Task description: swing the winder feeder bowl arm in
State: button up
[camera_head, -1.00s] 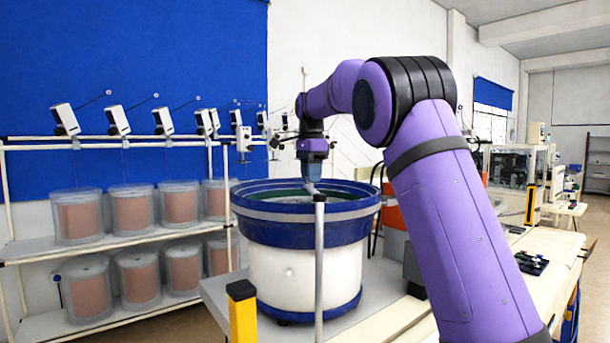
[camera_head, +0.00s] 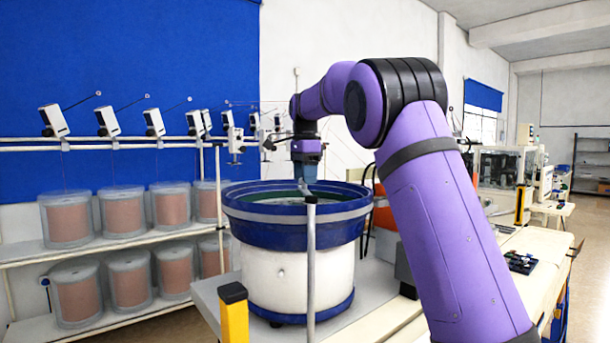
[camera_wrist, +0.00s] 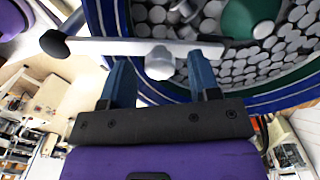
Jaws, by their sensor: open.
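The feeder bowl (camera_head: 245,212) is blue with a grey band and stands on a white drum (camera_head: 285,270). In the wrist view, the bowl arm (camera_wrist: 110,46) is a pale grey bar running from a dark round cap (camera_wrist: 54,43) outside the bowl, across the blue rim (camera_wrist: 108,20), to over the contents. A grey knob (camera_wrist: 160,63) stands on the bar. My gripper (camera_head: 306,182) is over the near part of the bowl, pointing down. In the wrist view its two blue fingers (camera_wrist: 160,72) are open, one on each side of the knob; contact cannot be told.
A grey post (camera_head: 311,265) stands in front of the bowl, with a yellow post (camera_head: 234,315) left of it. Grey cylinders (camera_wrist: 255,60) and a green cone (camera_wrist: 250,15) lie inside the bowl. Shelves with wire spools (camera_head: 120,215) stand left. A bench (camera_head: 530,250) extends right.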

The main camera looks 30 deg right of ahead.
jog(key=shift+r, duration=0.1)
notch_tip(320, 180, up, 11)
jog(key=shift+f, duration=0.2)
dwell(0.7)
jog(key=s+a+f+n+t, duration=0.15)
jog(key=s+n, duration=0.35)
jog(key=s, duration=0.6)
jog(key=s+a+f+n+t, duration=0.15)
jog(key=s+n, duration=0.35)
jog(key=s, duration=0.6)
jog(key=s+a+f+n+t, duration=0.1)
jog(key=s+f+n, duration=0.3)
jog(key=s+f, duration=0.5)
jog(key=s+a+f+n+t, duration=0.1)
jog(key=s+a+f+n, duration=0.3)
jog(key=s+f, duration=0.5)
jog(key=shift+s+f+n, duration=0.4)
jog(key=shift+s+n, duration=0.1)
jog(key=shift+s, duration=0.7)
